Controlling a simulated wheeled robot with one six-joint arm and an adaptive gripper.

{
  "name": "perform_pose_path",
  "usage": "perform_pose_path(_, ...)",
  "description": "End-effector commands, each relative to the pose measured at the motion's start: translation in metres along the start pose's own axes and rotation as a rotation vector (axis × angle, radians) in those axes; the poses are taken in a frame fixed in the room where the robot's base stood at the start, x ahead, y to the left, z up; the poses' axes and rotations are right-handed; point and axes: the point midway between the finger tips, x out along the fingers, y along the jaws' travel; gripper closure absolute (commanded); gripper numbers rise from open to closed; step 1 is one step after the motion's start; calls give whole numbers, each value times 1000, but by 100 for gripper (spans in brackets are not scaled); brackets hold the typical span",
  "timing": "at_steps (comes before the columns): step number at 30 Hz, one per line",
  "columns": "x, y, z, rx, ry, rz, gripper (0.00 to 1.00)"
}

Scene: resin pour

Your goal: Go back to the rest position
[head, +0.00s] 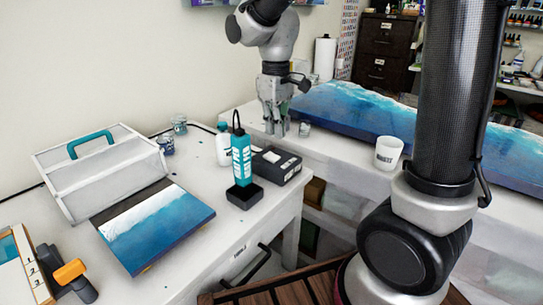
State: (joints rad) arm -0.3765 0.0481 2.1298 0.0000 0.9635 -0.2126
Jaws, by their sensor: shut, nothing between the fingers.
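My gripper (277,128) points down at the far end of the white worktop in the head view. It is shut and empty. Its tips are close to the worktop surface, though I cannot tell whether they touch it. A small clear cup (304,129) stands just to the right of the fingers. A large blue and white resin panel (350,107) lies further right, apart from the gripper.
A white cup (388,153) stands in front of the panel. On the left desk are a teal torch (241,160) upright on a black base, a white bottle (223,146), a black box (276,165), a smaller seascape panel (155,224) and a white case (98,170). Clear worktop lies left of the white cup.

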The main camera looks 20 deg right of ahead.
Motion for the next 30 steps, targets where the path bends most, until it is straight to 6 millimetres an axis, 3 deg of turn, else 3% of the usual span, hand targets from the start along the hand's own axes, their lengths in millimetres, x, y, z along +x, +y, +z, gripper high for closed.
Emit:
perform_pose_path(11,1,0,2,35,-4,-1,100)
perform_pose_path(14,11,-6,27,87,-40,-7,100)
perform_pose_path(24,-30,8,150,357,109,20,100)
perform_pose_path(30,-47,11,210,489,243,58,100)
